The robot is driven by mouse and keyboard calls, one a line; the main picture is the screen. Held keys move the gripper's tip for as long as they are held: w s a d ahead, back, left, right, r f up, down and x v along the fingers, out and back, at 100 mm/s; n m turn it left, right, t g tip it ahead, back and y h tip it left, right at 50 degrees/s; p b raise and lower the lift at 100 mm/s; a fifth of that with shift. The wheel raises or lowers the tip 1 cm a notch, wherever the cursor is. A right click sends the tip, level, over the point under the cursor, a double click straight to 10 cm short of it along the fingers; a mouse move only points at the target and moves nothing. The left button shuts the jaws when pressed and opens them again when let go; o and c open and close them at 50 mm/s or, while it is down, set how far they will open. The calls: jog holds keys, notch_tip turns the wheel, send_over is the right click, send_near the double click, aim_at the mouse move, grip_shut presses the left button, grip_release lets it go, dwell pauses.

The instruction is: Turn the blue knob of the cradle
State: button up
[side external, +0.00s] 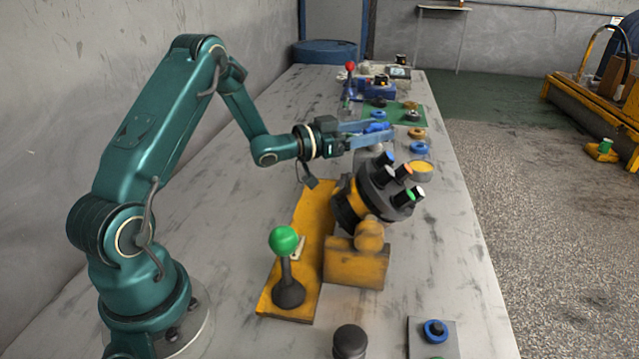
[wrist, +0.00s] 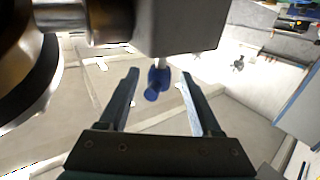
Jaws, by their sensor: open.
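The cradle (side external: 355,265) is a worn yellow stand carrying a tilted yellow and dark drum (side external: 352,204) with several colour-tipped pegs. In the wrist view, the blue knob (wrist: 156,83) hangs below a grey block (wrist: 180,28), with a handle-like end pointing down-left. My gripper (wrist: 159,73) is open there, with one finger on each side of the knob. Gaps show between the knob and both fingers. The knob's mounting is partly hidden.
A green-balled lever (side external: 285,242) stands on the yellow plate in front. Blue and orange rings (side external: 418,147) lie beyond the drum, near the table's right edge. A green mat (side external: 405,112) with parts lies farther back. The table's left side beyond my arm is clear.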

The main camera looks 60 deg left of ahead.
jog(key=shift+w+d, duration=0.1)
jog(key=shift+w, duration=0.35)
jog(key=shift+c, duration=0.3)
grip_shut()
jog(key=shift+r+n+y, duration=0.1)
jog(key=shift+n+y, duration=0.2)
jog(key=n+y, duration=0.1)
jog(key=y, duration=0.1)
jog(key=shift+d+y, duration=0.1)
jog(key=shift+y, duration=0.2)
jog(key=shift+n+y, duration=0.5)
